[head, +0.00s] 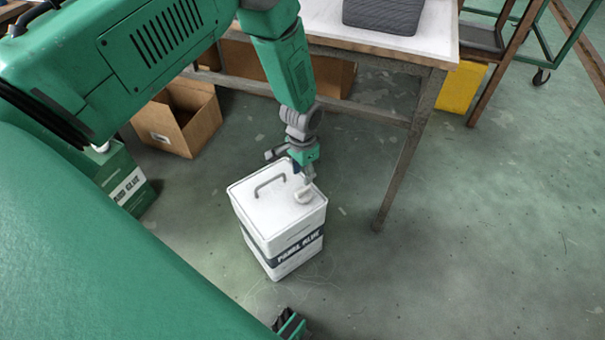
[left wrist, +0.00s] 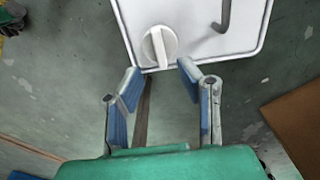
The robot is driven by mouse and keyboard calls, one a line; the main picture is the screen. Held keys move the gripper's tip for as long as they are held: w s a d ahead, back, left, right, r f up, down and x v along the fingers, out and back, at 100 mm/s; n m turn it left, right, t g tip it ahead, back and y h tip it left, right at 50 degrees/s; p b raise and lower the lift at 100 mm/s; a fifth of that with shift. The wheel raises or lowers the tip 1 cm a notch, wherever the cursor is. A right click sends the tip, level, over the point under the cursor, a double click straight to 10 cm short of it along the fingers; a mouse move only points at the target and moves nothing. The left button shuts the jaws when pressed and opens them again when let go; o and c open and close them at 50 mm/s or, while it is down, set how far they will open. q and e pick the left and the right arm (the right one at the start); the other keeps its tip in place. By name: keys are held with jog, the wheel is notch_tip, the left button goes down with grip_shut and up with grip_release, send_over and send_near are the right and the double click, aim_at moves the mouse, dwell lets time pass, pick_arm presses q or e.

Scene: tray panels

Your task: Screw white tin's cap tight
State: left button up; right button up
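The white tin (head: 283,240) stands upright on the floor, with a dark label band and a grey handle (head: 270,182) on its lid. Its white ridged cap (head: 303,194) sits near the lid's right edge; the left wrist view shows it round with a raised bar (left wrist: 159,47). My left gripper (head: 306,175) is over the lid beside the cap. In the left wrist view its fingers (left wrist: 160,70) are spread and empty, the cap just beyond the tips. A dark green piece, likely my right gripper (head: 291,325), shows partly at the bottom; its fingers are unclear.
A green tin (head: 125,182) stands at the left, partly behind my body. An open cardboard box (head: 178,122) is behind it. A workbench (head: 425,38) with a dark grey crate (head: 383,14) stands behind the white tin, its leg (head: 400,170) close by. The floor at right is clear.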

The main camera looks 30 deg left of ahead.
aim_at(302, 190)
pick_arm(q)
jog(key=shift+r, duration=2.35)
jog(key=s+d+r+n+p, duration=0.1)
jog(key=s+r+p, duration=0.1)
jog(key=s, duration=0.7)
jog(key=s+d+r+n+p, duration=0.1)
jog(key=s+r+p, duration=0.2)
jog(key=s, duration=0.7)
jog(key=s+d+r+p, duration=0.2)
jog(key=s+p, duration=0.3)
jog(key=s, duration=0.5)
jog(key=shift+r+n+t+p, duration=0.3)
jog(key=shift+r+n+p, duration=0.05)
jog(key=shift+n, duration=0.05)
jog(key=shift+s, duration=0.1)
